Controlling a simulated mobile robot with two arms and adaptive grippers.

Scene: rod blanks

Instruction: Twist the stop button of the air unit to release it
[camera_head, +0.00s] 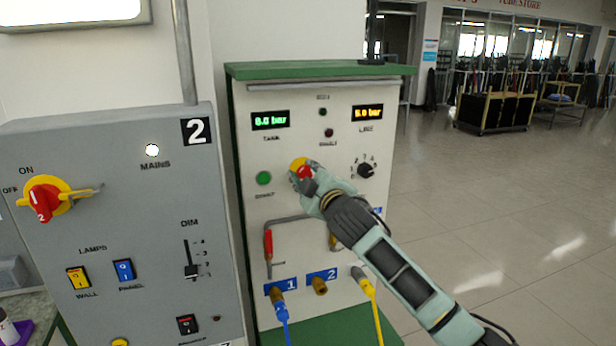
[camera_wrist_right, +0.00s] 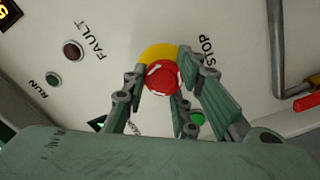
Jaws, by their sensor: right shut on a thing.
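The air unit (camera_head: 342,225) is an upright cream panel with a green top. Its stop button (camera_head: 305,171) is a red knob on a yellow base, in the middle of the panel. My right gripper (camera_head: 302,179) reaches it from the lower right and is shut on it. In the right wrist view the red stop button (camera_wrist_right: 163,77) sits between the fingers of my right gripper (camera_wrist_right: 166,88), with white marks on its face and the yellow collar behind. The gripper hides part of the button in the head view. My left gripper is not in view.
On the air unit are a green start button (camera_head: 264,178), a black dial (camera_head: 366,171), and blue (camera_head: 282,318) and yellow (camera_head: 371,305) hoses below. A grey switch panel (camera_head: 130,240) with a red rotary switch (camera_head: 42,201) stands at left. The floor at right is free.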

